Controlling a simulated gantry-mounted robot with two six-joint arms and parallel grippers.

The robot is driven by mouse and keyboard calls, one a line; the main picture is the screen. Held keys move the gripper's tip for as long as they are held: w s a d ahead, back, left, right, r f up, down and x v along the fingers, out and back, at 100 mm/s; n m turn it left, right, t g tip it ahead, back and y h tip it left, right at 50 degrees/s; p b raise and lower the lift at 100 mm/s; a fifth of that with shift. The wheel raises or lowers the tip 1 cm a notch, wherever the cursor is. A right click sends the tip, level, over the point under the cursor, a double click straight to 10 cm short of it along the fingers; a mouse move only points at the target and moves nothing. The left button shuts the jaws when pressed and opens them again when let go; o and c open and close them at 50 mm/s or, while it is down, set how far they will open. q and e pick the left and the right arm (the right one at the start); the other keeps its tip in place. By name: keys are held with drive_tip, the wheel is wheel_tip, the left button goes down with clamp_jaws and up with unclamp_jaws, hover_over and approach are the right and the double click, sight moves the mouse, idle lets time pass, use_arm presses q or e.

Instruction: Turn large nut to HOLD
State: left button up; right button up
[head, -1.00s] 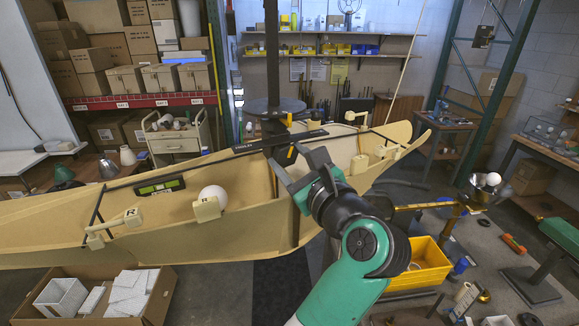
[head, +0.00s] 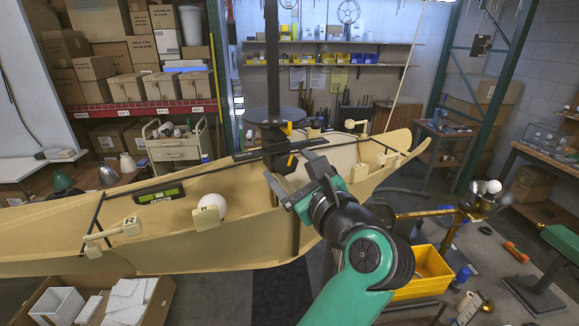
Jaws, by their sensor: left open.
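Two small yellow tabs, an upper one (head: 289,128) and a lower one (head: 291,160), show beside the block. My left gripper (head: 285,172) is open and appears empty. Its jaws are just below and in front of the block; whether they touch anything is unclear. My right gripper is not in view.
A yellow bin (head: 430,268) is at the lower right. A brass lamp part (head: 478,205) stands at the right. A cardboard box (head: 160,300) is at the lower left.

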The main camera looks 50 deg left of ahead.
use_arm(q)
drive_tip(key=b+v, duration=0.1)
drive_tip(key=v, duration=1)
drive_tip(key=shift+d, duration=0.15)
drive_tip(key=shift+s, duration=0.1)
